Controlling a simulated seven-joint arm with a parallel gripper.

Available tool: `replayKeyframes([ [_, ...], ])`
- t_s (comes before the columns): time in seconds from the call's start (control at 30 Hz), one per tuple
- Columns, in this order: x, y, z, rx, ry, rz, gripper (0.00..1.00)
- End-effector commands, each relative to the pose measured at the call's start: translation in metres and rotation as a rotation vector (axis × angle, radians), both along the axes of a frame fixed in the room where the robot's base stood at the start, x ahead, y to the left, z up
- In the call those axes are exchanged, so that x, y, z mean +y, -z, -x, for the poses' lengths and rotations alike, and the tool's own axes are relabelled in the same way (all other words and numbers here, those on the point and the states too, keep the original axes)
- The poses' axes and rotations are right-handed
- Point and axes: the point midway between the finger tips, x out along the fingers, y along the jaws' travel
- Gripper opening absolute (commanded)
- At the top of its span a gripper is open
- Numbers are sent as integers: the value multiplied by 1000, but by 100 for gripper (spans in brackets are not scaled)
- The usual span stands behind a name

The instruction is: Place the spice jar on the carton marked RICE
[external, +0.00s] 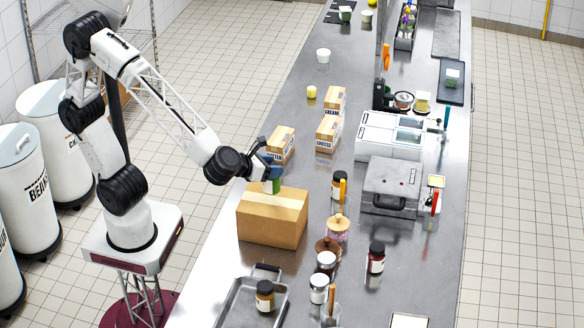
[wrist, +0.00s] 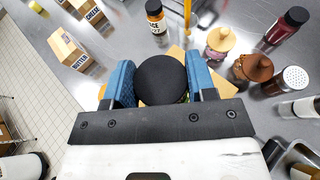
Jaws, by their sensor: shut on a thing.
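My gripper (external: 268,177) is shut on a black-lidded jar, taken here as the spice jar. Its round lid (wrist: 161,80) shows between the blue fingers in the wrist view, with a little green at its edge. Its label is hidden. In the external view the jar (external: 275,187) shows as a green patch below the fingers, over the back part of a large brown carton (external: 270,218). I cannot tell whether the jar touches the carton top. No RICE mark is legible on the carton faces in view.
Smaller cartons marked BUTTER (external: 281,143), CHEESE (external: 327,132) and CREAM (external: 334,98) stand farther back. Another black-lidded jar (external: 339,187), a lidded pot (external: 338,228) and a dark red bottle (external: 376,258) stand right of the large carton. A metal tray (external: 232,306) lies in front.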

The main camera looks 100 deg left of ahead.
Motion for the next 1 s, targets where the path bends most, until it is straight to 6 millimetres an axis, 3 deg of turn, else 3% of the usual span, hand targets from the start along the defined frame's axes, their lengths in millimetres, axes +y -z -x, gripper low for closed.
replayKeyframes([
  [0.4,0,37,0,1,0,-1,20],
  [0.87,0,41,0,1,0,-1,20],
  [0.9,0,41,0,1,0,-1,54],
  [1.0,0,41,0,1,0,-1,69],
])
